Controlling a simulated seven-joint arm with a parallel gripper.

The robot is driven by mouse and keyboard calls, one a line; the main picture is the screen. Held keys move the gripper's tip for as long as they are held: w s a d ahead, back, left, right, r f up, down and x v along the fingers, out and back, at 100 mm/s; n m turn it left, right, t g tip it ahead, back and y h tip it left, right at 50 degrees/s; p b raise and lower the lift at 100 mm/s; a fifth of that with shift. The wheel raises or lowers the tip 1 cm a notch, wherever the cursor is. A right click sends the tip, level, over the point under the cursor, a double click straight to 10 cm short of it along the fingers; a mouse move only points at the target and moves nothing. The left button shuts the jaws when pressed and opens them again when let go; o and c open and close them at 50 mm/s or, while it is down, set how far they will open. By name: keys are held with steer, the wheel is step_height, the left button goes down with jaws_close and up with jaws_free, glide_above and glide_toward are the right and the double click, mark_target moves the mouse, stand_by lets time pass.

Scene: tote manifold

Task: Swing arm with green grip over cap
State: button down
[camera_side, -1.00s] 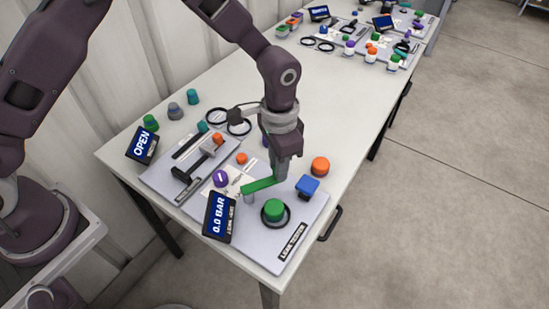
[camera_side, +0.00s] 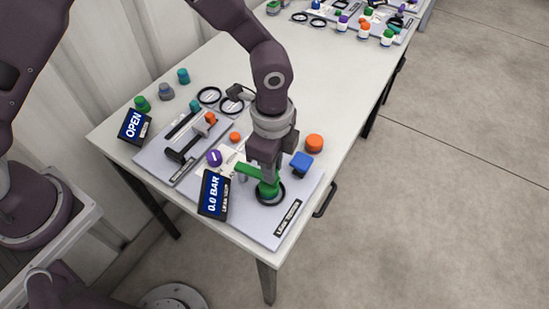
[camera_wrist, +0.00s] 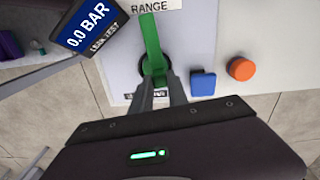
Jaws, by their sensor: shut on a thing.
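In the wrist view the green arm (camera_wrist: 151,38) runs from the top edge down to my fingertips, over the dark ring. My gripper (camera_side: 263,174) is shut on the arm's grip end and hides part of it. In the wrist view my gripper's fingers (camera_wrist: 158,90) come up to the arm's near end. How much of the cap lies under the arm is hard to tell.
A display reading 0.0 BAR (camera_side: 213,194) stands left of the arm. A blue block (camera_side: 301,162) and an orange knob (camera_side: 314,143) are close on the right. Another display reads OPEN (camera_side: 134,127).

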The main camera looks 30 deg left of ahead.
steer(key=shift+s+m, duration=0.5)
steer(key=shift+m, duration=0.2)
steer(key=c, duration=1.3)
jaws_free()
step_height(320, 180, up, 7)
steer(key=shift+r, duration=0.1)
